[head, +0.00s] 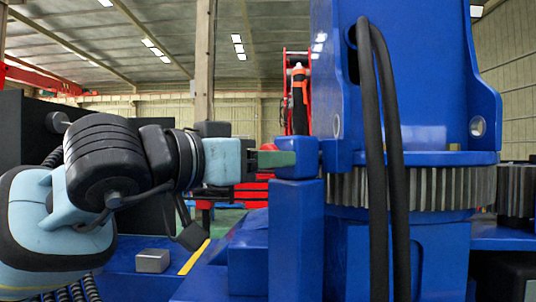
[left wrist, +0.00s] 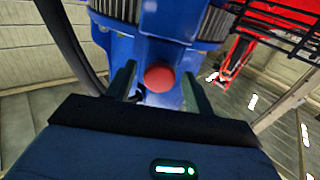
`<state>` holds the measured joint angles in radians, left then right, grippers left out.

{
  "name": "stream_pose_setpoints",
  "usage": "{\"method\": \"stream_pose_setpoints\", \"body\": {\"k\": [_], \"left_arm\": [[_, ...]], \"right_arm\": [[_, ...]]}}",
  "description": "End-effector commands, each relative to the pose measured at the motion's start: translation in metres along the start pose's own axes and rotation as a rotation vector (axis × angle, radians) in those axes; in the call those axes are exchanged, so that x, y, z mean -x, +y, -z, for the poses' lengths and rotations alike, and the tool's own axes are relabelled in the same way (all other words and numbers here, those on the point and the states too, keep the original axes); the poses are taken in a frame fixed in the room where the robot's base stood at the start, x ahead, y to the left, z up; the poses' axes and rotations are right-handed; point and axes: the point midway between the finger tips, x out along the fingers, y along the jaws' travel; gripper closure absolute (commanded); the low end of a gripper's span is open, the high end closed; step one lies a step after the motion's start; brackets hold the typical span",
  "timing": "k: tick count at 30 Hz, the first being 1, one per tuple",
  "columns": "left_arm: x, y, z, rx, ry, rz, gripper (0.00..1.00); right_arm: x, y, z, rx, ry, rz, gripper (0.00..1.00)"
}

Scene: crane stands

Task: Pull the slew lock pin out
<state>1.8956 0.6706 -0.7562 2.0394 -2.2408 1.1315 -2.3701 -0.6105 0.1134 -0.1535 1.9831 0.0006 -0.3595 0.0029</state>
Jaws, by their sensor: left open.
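The slew lock pin shows as a round red knob (left wrist: 160,75) in the left wrist view, in front of a blue housing. My left gripper (head: 288,158) reaches in from the left, level with the knob. In the left wrist view my left gripper (left wrist: 159,80) is open, with one dark green finger on each side of the knob and gaps visible. The pin's shaft is hidden. My right gripper is not in view.
A blue post (head: 297,235) stands under the fingertips. The toothed slew ring (head: 420,187) and blue crane column (head: 430,80) are close on the right, with black hoses (head: 375,150) hanging in front. A grey block (head: 152,261) sits on the blue base.

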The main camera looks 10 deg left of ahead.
Motion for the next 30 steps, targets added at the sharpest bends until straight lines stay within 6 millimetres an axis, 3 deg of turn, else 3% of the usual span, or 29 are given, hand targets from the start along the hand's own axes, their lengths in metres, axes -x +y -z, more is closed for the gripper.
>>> {"method": "stream_pose_setpoints", "body": {"k": [6, 14, 26, 30], "left_arm": [[-0.014, 0.000, 0.000, 0.000, -0.001, 0.000, 0.47], [-0.015, 0.000, -0.001, 0.000, -0.001, 0.000, 0.47], [-0.015, 0.000, -0.001, 0.000, -0.001, 0.001, 0.99], [-0.013, 0.000, 0.000, 0.000, 0.000, 0.001, 1.00]], "right_arm": [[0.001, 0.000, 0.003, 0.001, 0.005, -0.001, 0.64], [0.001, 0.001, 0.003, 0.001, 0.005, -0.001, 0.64], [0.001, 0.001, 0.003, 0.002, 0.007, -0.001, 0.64], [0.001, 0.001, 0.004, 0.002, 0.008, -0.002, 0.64]]}}
